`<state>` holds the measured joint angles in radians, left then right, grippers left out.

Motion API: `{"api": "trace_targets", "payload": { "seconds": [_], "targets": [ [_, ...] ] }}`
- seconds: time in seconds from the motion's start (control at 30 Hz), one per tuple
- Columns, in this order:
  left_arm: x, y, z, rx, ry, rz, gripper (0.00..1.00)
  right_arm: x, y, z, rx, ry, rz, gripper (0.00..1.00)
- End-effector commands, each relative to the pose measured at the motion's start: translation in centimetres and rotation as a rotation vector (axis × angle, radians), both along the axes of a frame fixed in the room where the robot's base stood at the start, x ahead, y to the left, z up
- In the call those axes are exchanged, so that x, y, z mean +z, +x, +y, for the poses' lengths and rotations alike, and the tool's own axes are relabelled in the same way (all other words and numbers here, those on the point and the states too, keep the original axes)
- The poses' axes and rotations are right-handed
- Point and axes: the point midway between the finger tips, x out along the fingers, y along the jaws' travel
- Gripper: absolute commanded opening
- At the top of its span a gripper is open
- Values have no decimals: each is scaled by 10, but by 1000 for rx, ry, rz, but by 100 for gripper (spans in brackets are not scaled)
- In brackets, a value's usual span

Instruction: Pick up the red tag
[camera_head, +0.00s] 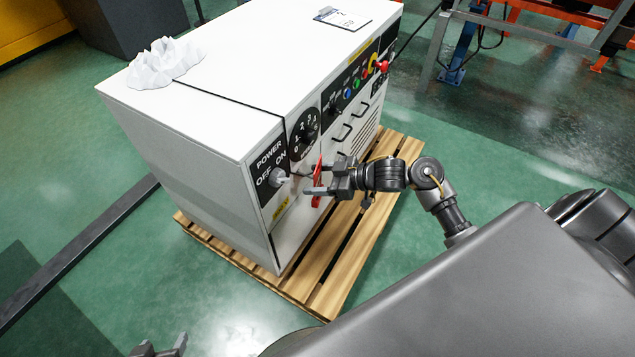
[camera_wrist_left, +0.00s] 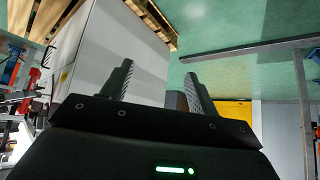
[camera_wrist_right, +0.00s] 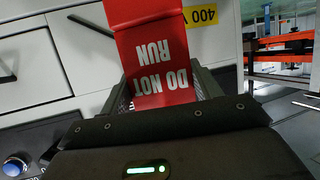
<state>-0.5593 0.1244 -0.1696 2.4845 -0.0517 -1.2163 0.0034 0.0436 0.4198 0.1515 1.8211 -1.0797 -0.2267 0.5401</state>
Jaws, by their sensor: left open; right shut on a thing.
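The red tag (camera_wrist_right: 155,50) with white "DO NOT RUN" lettering is between the fingers of my right gripper (camera_wrist_right: 165,85) in the right wrist view. In the head view the red tag (camera_head: 317,186) shows as a narrow strip at the front of the white cabinet (camera_head: 230,75), beside the OFF/ON power switch (camera_head: 278,176). My right gripper (camera_head: 325,183) is shut on the tag, close to the cabinet front. My left gripper (camera_head: 160,349) is at the bottom edge of the head view, open and empty. Its spread fingers also show in the left wrist view (camera_wrist_left: 160,85).
The cabinet stands on a wooden pallet (camera_head: 345,262). Its front has dials, buttons and handles close to my right arm. A white jagged object (camera_head: 163,65) lies on top. A dark beam (camera_head: 80,255) lies on the green floor at left. The floor around my left gripper looks clear.

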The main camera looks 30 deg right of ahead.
Motion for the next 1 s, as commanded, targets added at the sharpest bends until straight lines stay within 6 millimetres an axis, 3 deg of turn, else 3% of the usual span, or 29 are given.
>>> {"api": "trace_targets", "payload": {
  "seconds": [0.13,0.47,0.7,1.0],
  "targets": [
    [-8,-20,15,36,34,132,60,18,-1,-1,1,-3,-1,22],
    [-19,-60,37,97,82,362,60,14,-81,-47,0,-3,6,22],
    [-33,-59,38,100,87,389,60,14,-134,-78,1,-1,6,22],
    [-40,-56,37,99,87,390,60,14,-163,-95,1,0,0,22]
  ]
}}
